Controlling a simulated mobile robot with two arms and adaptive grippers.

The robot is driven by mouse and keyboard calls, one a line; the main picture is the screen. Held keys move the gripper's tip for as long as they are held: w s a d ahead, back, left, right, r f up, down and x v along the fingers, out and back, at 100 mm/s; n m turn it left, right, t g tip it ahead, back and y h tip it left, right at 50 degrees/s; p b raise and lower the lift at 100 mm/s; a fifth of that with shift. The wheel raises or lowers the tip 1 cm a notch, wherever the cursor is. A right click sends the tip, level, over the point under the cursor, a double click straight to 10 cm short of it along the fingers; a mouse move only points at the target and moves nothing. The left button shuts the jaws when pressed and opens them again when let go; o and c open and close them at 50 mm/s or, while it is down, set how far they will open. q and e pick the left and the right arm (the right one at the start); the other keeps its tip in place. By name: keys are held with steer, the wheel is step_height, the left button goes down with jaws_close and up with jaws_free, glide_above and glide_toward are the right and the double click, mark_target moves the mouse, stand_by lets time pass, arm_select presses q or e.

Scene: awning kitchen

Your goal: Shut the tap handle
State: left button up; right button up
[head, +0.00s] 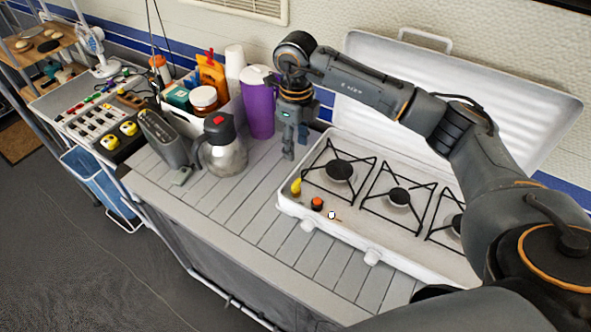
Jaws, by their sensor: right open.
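My right gripper (289,154) hangs pointing down above the back of the counter, between the purple container and the stove's left end. It is open, with nothing seen between its fingers. A small yellow piece (296,186) shows at the left end of the white camping stove (290,206); it may be the tap handle, but it is too small to be sure. It is a little in front of and below the gripper in the picture, apart from it. An orange-red knob (317,203) is just right of it. My left gripper is out of view.
The stove's raised lid (500,85) is behind my right arm. The slatted counter (215,205) in front is clear.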

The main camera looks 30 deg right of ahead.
mark_target(296, 183)
steer(key=f+p, duration=0.1)
steer(key=f, duration=0.1)
steer(key=s+f, duration=0.1)
steer(key=f, duration=0.1)
steer(key=shift+a+f+p, duration=0.15)
steer(key=shift+f+p, duration=0.1)
steer(key=shift+p, duration=0.1)
steer(key=f, duration=0.2)
steer(key=f+p, duration=0.1)
steer(key=shift+w+f, duration=0.25)
steer(key=shift+f, duration=0.15)
step_height(296, 183, down, 4)
steer(key=shift+r+p, duration=0.2)
steer(key=shift+p, duration=0.25)
steer(key=shift+f, duration=0.6)
steer(key=c, duration=0.9)
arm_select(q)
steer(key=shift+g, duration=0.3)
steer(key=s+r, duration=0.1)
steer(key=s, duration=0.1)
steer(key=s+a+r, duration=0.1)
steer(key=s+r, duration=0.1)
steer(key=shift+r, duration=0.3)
